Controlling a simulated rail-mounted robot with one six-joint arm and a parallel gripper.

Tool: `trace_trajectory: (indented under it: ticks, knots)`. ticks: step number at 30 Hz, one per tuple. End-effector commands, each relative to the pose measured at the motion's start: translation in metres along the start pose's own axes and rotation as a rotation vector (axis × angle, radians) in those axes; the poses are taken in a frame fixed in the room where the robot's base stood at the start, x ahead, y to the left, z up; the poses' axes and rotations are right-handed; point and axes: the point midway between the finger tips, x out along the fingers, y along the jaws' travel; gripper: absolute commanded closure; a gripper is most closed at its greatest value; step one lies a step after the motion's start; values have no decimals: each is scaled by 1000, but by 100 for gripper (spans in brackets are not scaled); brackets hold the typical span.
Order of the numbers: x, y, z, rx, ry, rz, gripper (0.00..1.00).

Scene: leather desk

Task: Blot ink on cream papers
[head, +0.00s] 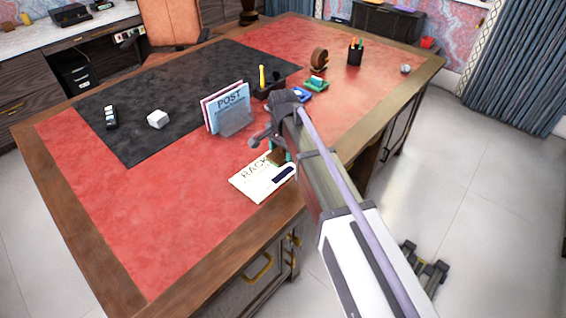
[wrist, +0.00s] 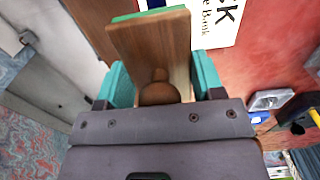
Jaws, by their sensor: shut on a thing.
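A cream paper (head: 250,184) with large dark lettering lies near the desk's front edge. A dark ink patch (head: 283,173) shows on its right part. My gripper (wrist: 163,82) is shut on the knob of a wooden blotter (wrist: 150,45), which has a green edge at its far end. The blotter (head: 277,157) shows partly in the head view, at the paper's upper right edge, mostly hidden by my arm. The paper (wrist: 215,25) also shows beyond the blotter in the wrist view. I cannot tell whether the blotter touches it.
A letter holder (head: 236,123) with a blue POST card stands behind the paper. A black holder (head: 268,90) with a yellow pen, a blue item (head: 301,94) and a green item (head: 316,85) are farther back. The red desk top (head: 170,215) left of the paper is clear.

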Motion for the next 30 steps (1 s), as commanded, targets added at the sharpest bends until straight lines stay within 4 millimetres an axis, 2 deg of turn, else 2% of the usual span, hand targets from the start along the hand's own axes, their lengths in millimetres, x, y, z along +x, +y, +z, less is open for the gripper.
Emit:
trace_trajectory:
  ticks: [15,30]
  knots:
    - [65,0,0,-1,-1,0,61]
    - [67,0,0,-1,-1,0,61]
